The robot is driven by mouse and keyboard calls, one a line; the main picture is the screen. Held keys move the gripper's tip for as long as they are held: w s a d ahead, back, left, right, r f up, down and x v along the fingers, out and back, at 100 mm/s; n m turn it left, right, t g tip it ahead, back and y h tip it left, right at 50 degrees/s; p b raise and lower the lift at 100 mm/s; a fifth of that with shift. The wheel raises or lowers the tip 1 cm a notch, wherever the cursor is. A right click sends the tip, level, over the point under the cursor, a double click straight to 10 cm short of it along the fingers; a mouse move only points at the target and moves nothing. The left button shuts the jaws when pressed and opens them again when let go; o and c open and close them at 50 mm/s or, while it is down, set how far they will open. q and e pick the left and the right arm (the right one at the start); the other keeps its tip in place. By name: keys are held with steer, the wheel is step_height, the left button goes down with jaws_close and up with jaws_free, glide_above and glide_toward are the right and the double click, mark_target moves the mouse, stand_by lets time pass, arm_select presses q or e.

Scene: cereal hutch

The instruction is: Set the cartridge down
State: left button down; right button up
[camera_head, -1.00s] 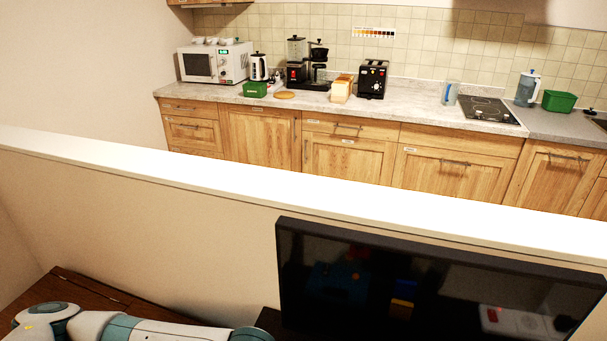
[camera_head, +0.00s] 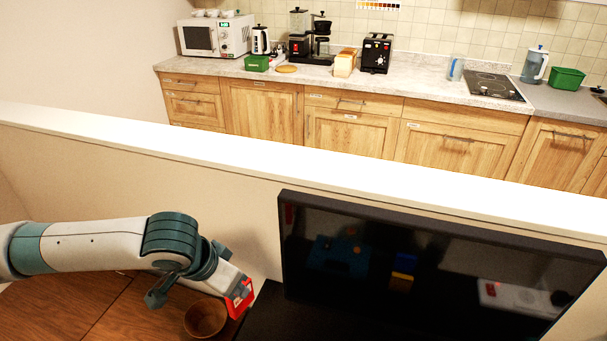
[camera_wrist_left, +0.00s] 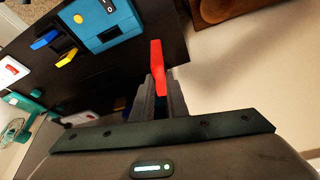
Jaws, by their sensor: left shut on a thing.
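My left gripper (camera_head: 236,290) is shut on a red cartridge (camera_head: 240,299), at the near left corner of the television. In the left wrist view the red cartridge (camera_wrist_left: 158,66) stands up thin between the two fingers of the left gripper (camera_wrist_left: 163,92). The black stand top (camera_wrist_left: 120,75) lies beyond and to the left of it. I cannot tell how far above the stand the cartridge is. My right gripper is not in view.
A blue console (camera_wrist_left: 105,27), a blue cartridge (camera_wrist_left: 45,40), a yellow cartridge (camera_wrist_left: 67,57) and a red-and-white device (camera_wrist_left: 10,73) rest on the stand. A wooden bowl (camera_head: 205,318) is beside my gripper. The television (camera_head: 430,265) stands to the right.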

arm_select(q)
steer(key=w+a+r+n+y, duration=0.2)
steer(key=w+a+r+n, duration=0.2)
steer(key=a+r+n, duration=0.2)
steer(key=shift+w+a+r, duration=0.15)
steer(key=shift+a+r, duration=0.15)
steer(key=shift+r, duration=0.2)
steer(key=shift+d, duration=0.1)
